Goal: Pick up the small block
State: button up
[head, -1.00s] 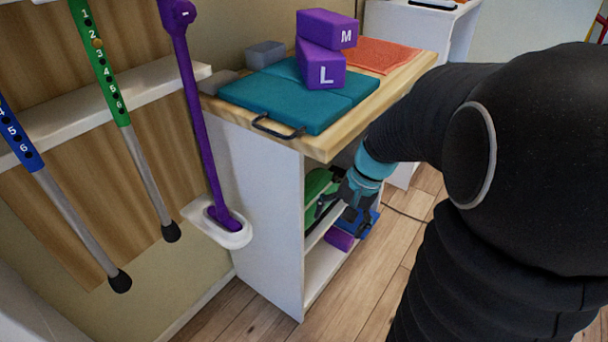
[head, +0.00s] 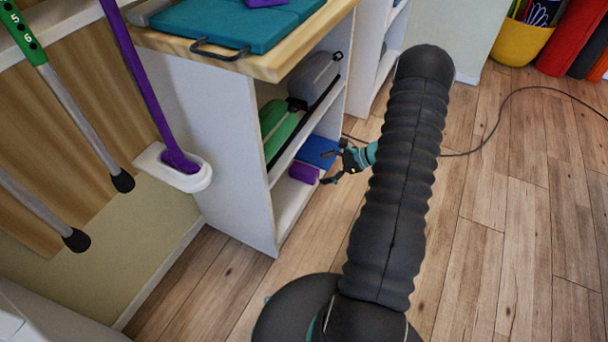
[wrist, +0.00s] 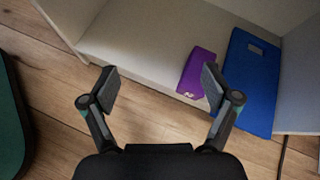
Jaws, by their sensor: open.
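A small purple block (head: 304,173) lies on the bottom shelf of the white cabinet, near its front edge. It also shows in the wrist view (wrist: 196,72), partly hidden behind the right finger. A blue flat object (head: 318,151) lies right beside it on the same shelf. My gripper (head: 335,167) is open and empty, just outside the shelf front, to the right of the block in the head view. In the wrist view my gripper (wrist: 153,88) has its fingers spread wide, with the block ahead near the right fingertip.
The white cabinet (head: 222,150) has a middle shelf holding a green case (head: 280,130) and a grey case (head: 316,78). A wooden top with a teal mat (head: 230,25) is above. A cable (head: 482,135) crosses the floor. The wooden floor to the right is open.

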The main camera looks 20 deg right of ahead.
aim_at(306, 170)
jog(key=w+d+f+m+t+h, duration=0.1)
jog(key=w+d+f+m+t, duration=0.25)
jog(key=d+f+m, duration=0.3)
jog(key=shift+n+t, duration=0.45)
jog(key=x, duration=0.8)
jog(key=shift+a+f+b, duration=0.15)
jog(key=shift+f+b, duration=0.15)
jog(key=shift+f, duration=0.15)
jog(key=shift+w+a+f, duration=1.55)
jog(key=shift+w+a, duration=0.1)
jog(key=c, duration=1.2)
